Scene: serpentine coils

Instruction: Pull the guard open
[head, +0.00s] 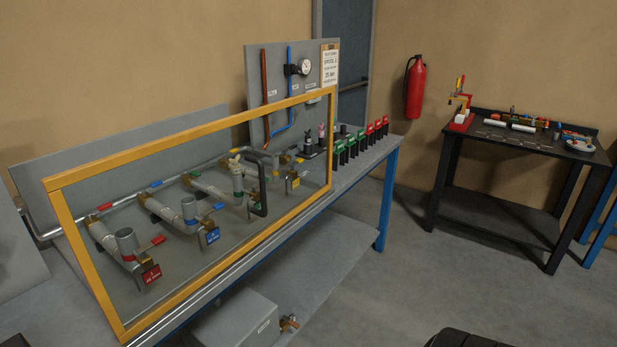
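The guard (187,139) is a clear panel in a yellow-orange frame. It stands upright along the front of the workbench, between me and the pipework. A black upright bar handle (263,190) sits on the panel, toward its right end. Behind the panel are grey pipes with several valves, one with a red tag (151,274) and one with a blue tag (212,236).
The workbench (362,165) has blue legs and holds red and green clips right of the guard. A grey box (235,322) sits below. Floor between is clear.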

